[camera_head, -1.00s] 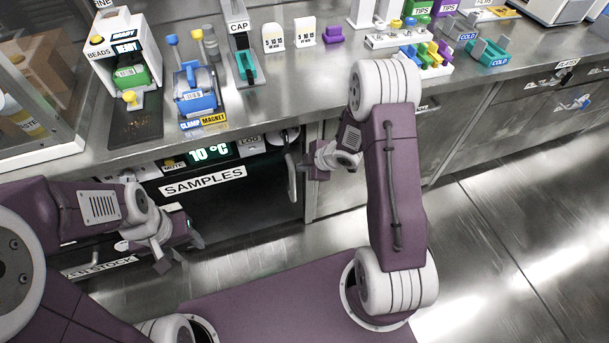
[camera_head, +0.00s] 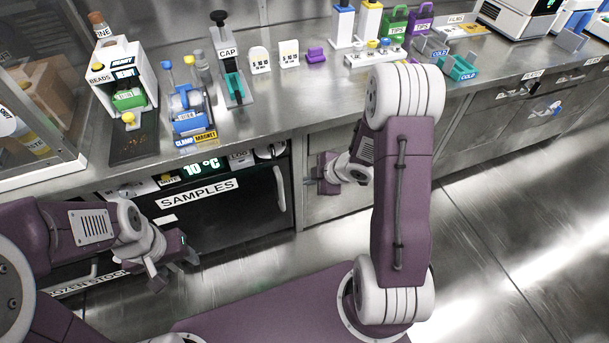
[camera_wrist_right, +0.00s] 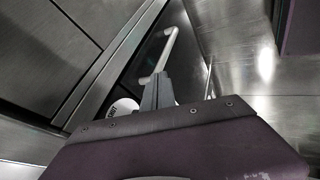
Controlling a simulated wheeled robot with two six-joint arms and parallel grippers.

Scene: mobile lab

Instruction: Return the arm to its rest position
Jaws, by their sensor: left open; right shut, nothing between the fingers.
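My right arm reaches in from the lower right of the head view, and its gripper (camera_head: 314,180) hangs in front of a grey cabinet door, apart from the counter. Its fingers are shut and empty; they also show in the right wrist view (camera_wrist_right: 157,88), where the white handle (camera_wrist_right: 160,55) appears just beyond them. In the head view, the gripper is to the right of the handle (camera_head: 281,189) of the SAMPLES fridge (camera_head: 235,210), with a gap between. My left gripper (camera_head: 176,272) is open and empty at the lower left, in front of the lower drawers.
The steel counter (camera_head: 300,105) runs above both grippers. The floor (camera_head: 500,250) at the right is clear.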

